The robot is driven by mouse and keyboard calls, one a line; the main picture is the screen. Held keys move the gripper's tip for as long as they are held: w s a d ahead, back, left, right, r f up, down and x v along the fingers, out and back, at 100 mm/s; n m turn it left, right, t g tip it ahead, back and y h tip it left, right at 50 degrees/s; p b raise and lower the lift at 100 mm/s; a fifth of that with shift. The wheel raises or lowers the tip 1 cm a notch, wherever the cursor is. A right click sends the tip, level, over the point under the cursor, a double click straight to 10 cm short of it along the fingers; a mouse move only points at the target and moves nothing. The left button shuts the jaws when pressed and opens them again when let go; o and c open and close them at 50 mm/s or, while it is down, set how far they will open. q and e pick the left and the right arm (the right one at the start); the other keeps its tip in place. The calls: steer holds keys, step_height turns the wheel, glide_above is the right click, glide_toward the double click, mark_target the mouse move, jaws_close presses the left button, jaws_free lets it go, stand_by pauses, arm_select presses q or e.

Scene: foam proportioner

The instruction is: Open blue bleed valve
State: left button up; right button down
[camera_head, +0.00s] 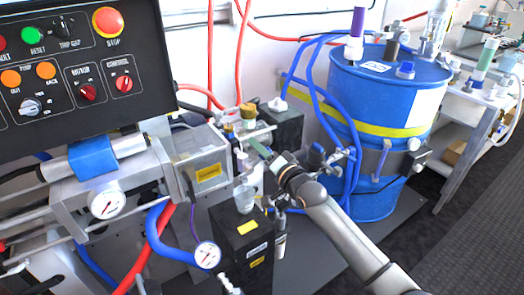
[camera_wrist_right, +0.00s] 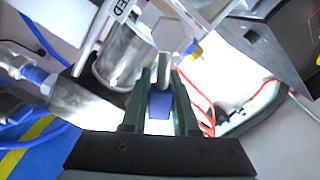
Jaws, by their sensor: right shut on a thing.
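The blue bleed valve handle (camera_wrist_right: 160,104) shows in the wrist view as a small blue piece with a rounded grey end, between the two dark green fingers of my right gripper (camera_wrist_right: 160,92). The fingers are shut on it from both sides. In the head view my right gripper (camera_head: 262,150) reaches in from the lower right to the fittings above the black box, with its fingertips pointing up and left. There the handle is hidden by the gripper and the small fittings around it. My left gripper is not in view.
A blue drum (camera_head: 385,95) with blue hoses stands behind and right of the arm. A control panel (camera_head: 75,60) fills the upper left. A clear cup (camera_head: 244,198) stands on the black box (camera_head: 240,240). Pressure gauges (camera_head: 207,255) and red hoses (camera_head: 240,60) are close by.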

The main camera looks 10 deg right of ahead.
mark_target(243, 157)
arm_select(q)
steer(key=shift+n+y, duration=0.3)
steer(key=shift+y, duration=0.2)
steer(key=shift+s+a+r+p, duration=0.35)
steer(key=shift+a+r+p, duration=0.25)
steer(key=shift+p, duration=0.45)
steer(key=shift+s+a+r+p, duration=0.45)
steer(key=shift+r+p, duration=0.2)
steer(key=shift+p, duration=0.45)
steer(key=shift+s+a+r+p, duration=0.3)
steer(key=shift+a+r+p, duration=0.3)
steer(key=shift+p, duration=0.45)
arm_select(e)
steer(key=shift+s+a+r+n, duration=0.4)
steer(key=shift+a+n, duration=0.35)
steer(key=shift+n, duration=1.15)
steer(key=shift+s+a+r+n, duration=0.15)
steer(key=shift+a+r+n, duration=0.5)
steer(key=shift+n, duration=1.25)
steer(key=shift+s+a+r+n, duration=0.3)
steer(key=shift+a+n, duration=0.6)
steer(key=shift+n, duration=1)
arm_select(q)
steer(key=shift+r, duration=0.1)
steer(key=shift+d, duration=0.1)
arm_select(e)
steer(key=c, duration=0.7)
jaws_free()
steer(key=shift+a, duration=0.1)
steer(key=shift+s, duration=0.1)
